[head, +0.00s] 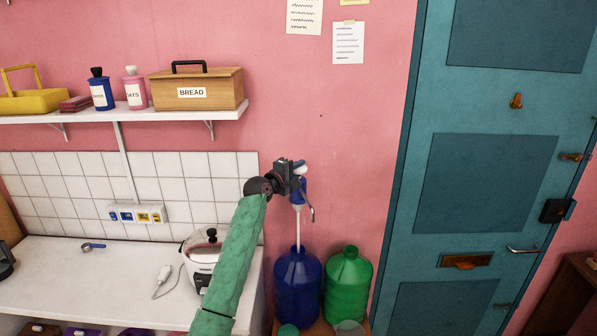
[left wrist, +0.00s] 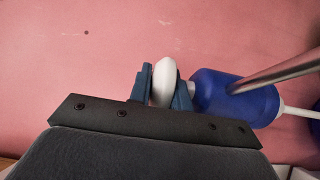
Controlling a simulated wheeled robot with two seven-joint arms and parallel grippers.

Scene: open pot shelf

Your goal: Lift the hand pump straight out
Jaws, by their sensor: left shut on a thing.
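The hand pump (head: 299,190) has a blue body, a white knob on top, a metal spout and a thin white tube below. It is upright above the blue bottle (head: 297,285). The tube runs down to the bottle's neck; I cannot tell how much of it is inside. My left gripper (head: 299,168) is shut on the pump's white knob. In the left wrist view, my left gripper's fingers (left wrist: 163,88) clasp the knob, with the pump's blue body (left wrist: 232,98) beside them. My right gripper is not in view.
A green bottle (head: 348,285) stands close right of the blue one. A rice cooker (head: 200,255) sits on the white counter (head: 80,280) at left. A wall shelf (head: 130,115) holds a bread box (head: 195,88). A teal door (head: 480,180) is at right.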

